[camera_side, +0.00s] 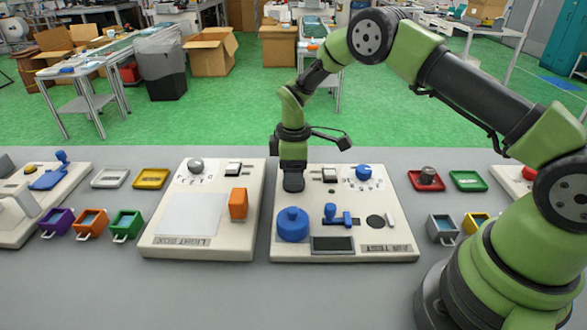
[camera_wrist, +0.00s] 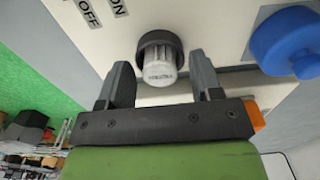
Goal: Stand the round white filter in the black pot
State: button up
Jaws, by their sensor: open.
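My gripper (camera_wrist: 155,82) is open, with one finger on each side of the filter and a gap showing at both. In the side view my gripper (camera_side: 293,184) points down over the back left part of the cream test board (camera_side: 345,255). The pot and filter are hidden behind it there.
A large blue round part (camera_side: 292,225) stands on the board just in front of my gripper. A blue valve (camera_side: 340,215) and a blue knob (camera_side: 363,172) are to the right. A red tray (camera_side: 426,187) holds a grey cylinder.

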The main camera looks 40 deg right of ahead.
jog(key=s+a+r+m+t, duration=0.1)
jog(key=s+r+m+t, duration=0.2)
jog(key=r, duration=1.8)
jog(key=s+a+r+m+y, duration=0.15)
jog(key=s+r+m, duration=0.25)
jog(key=s+r, duration=0.4)
jog(key=s+a+f+m+t, duration=0.1)
jog(key=s+m+t, duration=0.3)
jog(key=s, duration=1.1)
jog(key=shift+a+f+m, duration=0.3)
jog(key=shift+m, duration=0.7)
